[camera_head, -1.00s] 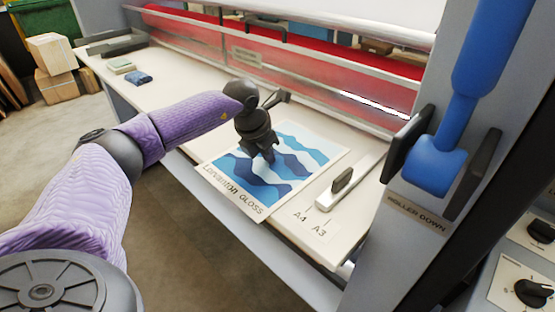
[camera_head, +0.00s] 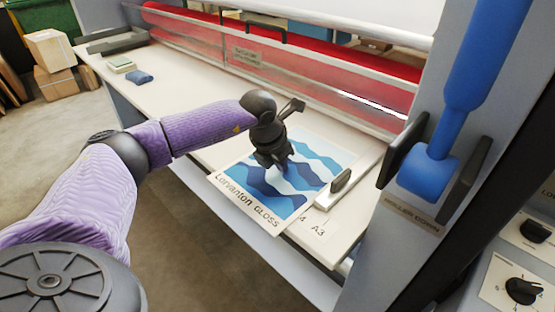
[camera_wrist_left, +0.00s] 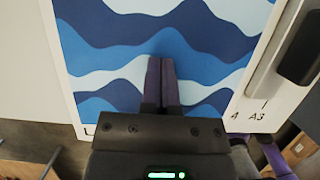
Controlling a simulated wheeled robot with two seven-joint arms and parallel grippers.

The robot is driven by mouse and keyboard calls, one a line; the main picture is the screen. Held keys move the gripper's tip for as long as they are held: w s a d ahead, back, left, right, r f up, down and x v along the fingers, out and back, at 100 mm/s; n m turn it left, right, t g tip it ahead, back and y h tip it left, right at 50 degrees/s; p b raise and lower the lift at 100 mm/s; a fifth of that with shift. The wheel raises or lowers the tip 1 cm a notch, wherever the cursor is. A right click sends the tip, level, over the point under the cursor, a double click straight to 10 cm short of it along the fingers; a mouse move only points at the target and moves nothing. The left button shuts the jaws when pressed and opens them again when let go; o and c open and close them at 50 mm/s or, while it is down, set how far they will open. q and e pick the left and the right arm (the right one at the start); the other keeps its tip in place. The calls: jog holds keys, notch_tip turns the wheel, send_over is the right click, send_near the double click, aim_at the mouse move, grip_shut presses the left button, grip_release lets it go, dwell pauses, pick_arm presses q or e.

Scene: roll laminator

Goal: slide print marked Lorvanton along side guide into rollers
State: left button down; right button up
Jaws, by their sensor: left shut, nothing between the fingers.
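The print (camera_head: 310,172), with blue and white waves and the words "Lorvanton GLOSS" on its near border, lies on the white feed table. It also shows in the left wrist view (camera_wrist_left: 105,57). My left gripper (camera_head: 283,180) is shut and empty, its fingertips down on or just over the print's middle; contact is hard to tell. The side guide (camera_head: 345,184), a pale bar with a dark knob, lies along the print's right edge, and in the left wrist view (camera_wrist_left: 268,90) the two look touching. The red rollers (camera_head: 305,55) run behind the table. My right gripper is out of view.
A blue lever (camera_head: 432,168) stands on the grey side panel marked "ROLLER DOWN" at the right. A small blue block (camera_head: 139,77) and a stack of pads (camera_head: 122,66) lie at the table's far left. The table between is clear.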

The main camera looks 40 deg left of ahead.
aim_at(310, 156)
pick_arm(q)
jog(key=shift+d, duration=0.15)
jog(key=shift+w+d+f+b, duration=0.15)
jog(key=shift+w+b, duration=0.15)
jog(key=shift+w, duration=0.5)
jog(key=shift+w+d+b, duration=0.1)
jog(key=shift+w+b, duration=0.2)
jog(key=shift+w, duration=0.9)
jog(key=w+b, duration=0.1)
jog(key=w, duration=0.1)
jog(key=w+b, duration=0.1)
jog(key=shift+d+f+b, duration=0.1)
jog(key=shift+d+b, duration=0.15)
jog(key=shift+b, duration=0.05)
jog(key=shift+w, duration=0.4)
jog(key=shift+d, duration=0.1)
